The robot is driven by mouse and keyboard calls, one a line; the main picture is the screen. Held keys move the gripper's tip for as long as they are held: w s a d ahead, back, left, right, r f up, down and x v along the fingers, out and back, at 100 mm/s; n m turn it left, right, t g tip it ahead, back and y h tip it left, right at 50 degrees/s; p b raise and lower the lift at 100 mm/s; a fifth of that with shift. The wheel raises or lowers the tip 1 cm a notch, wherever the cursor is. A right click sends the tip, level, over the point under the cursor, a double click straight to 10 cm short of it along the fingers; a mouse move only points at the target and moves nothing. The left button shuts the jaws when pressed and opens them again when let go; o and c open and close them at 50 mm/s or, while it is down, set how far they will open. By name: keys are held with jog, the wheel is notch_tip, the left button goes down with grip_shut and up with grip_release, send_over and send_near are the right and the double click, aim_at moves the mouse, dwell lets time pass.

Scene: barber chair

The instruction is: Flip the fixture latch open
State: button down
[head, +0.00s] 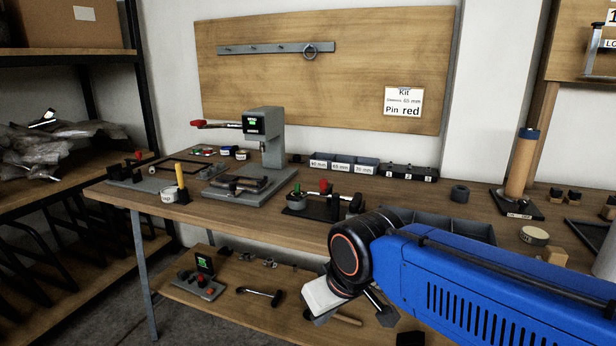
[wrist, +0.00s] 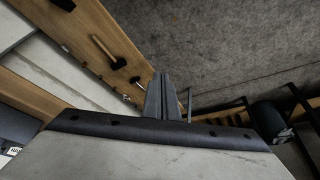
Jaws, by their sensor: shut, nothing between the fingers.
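I cannot tell for sure which part is the fixture latch. In the head view a small dark fixture (head: 322,207) with a red knob (head: 324,187) and a green-topped grey cup (head: 297,199) stands near the bench's front edge. A grey press (head: 265,140) with a red-tipped lever stands left of it, with a dark clamp-like part on its base. My gripper (wrist: 163,88) shows in the wrist view, fingers together and empty, pointing down past the bench toward the floor. In the head view my wrist is in front of the bench edge, right of and lower than the dark fixture.
The wooden bench (head: 400,190) holds a yellow pin (head: 181,180), labelled bins (head: 343,166) and a divided grey tray (head: 440,222) partly behind my arm. A lower shelf (head: 225,300) carries a red-button box and tools. A dark shelf rack (head: 85,50) stands at the left.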

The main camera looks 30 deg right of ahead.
jog(key=w+d+r+m+g+h, duration=0.2)
jog(key=w+r+m, duration=0.1)
jog(key=w+r, duration=0.5)
jog(key=w+d+r+m+g+h, duration=0.1)
jog(key=w+d+r+m+h, duration=0.1)
jog(key=w+r, duration=0.6)
jog(key=w+d+r+m+g+h, duration=0.2)
jog(key=w+r+m, duration=0.3)
jog(key=w, duration=1.2)
notch_tip(320, 180, up, 4)
jog(key=shift+d+f+g+h, duration=0.25)
jog(key=shift+g+h, duration=0.05)
jog(key=shift+h, duration=0.4)
jog(key=s+d+f, duration=0.3)
jog(key=d+f, duration=0.5)
jog(key=shift+s+d, duration=0.25)
jog(key=shift+d, duration=0.15)
jog(key=shift+s, duration=0.1)
